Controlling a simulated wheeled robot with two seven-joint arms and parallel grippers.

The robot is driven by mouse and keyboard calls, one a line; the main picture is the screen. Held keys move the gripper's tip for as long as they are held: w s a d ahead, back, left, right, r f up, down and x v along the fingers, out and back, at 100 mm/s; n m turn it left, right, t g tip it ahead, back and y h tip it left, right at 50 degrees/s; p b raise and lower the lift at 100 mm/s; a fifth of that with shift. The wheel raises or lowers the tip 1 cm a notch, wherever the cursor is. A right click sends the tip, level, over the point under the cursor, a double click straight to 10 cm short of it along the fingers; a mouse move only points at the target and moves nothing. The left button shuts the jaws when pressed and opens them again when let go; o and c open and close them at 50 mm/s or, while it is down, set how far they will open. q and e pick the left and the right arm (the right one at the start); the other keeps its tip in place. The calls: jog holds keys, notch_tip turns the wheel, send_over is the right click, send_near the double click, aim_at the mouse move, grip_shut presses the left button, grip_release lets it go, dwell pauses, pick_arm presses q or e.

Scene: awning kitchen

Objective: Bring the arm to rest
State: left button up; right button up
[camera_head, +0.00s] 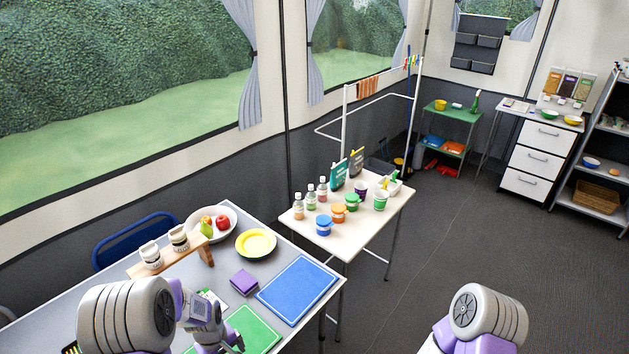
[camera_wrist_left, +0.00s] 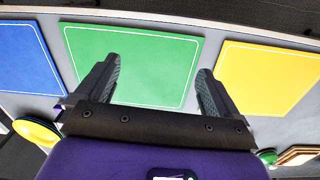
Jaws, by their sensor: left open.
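My left gripper (camera_wrist_left: 158,78) is open, with its two fingers spread and nothing between them in the left wrist view. It is above the green mat (camera_wrist_left: 135,62) on the grey table. In the head view my left arm comes in at the lower left, and the gripper (camera_head: 234,345) shows partly over the green mat (camera_head: 254,327). My right arm shows at the lower right over the floor, but its gripper is out of view.
The wrist view adds a yellow mat (camera_wrist_left: 268,78). A white table (camera_head: 298,234) with jars stands beyond; open floor lies right.

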pick_arm(q)
jog(key=shift+m+h, duration=0.4)
jog(key=shift+m, duration=0.3)
jog(key=d+f, duration=0.1)
jog(key=f, duration=0.2)
jog(key=d+f, duration=0.1)
jog(key=f, duration=0.1)
jog(key=shift+s+d+f, duration=0.1)
jog(key=shift+d, duration=0.25)
jog(key=s+d+f+m+h, duration=0.3)
jog(key=s+d+f, duration=0.3)
jog(key=s+d, duration=0.5)
jog(key=shift+s+d+f+m, duration=0.15)
jog(key=shift+s+m, duration=0.4)
jog(key=shift+m, duration=0.25)
pick_arm(e)
jog(key=shift+w+f, duration=0.2)
jog(key=shift+w, duration=0.7)
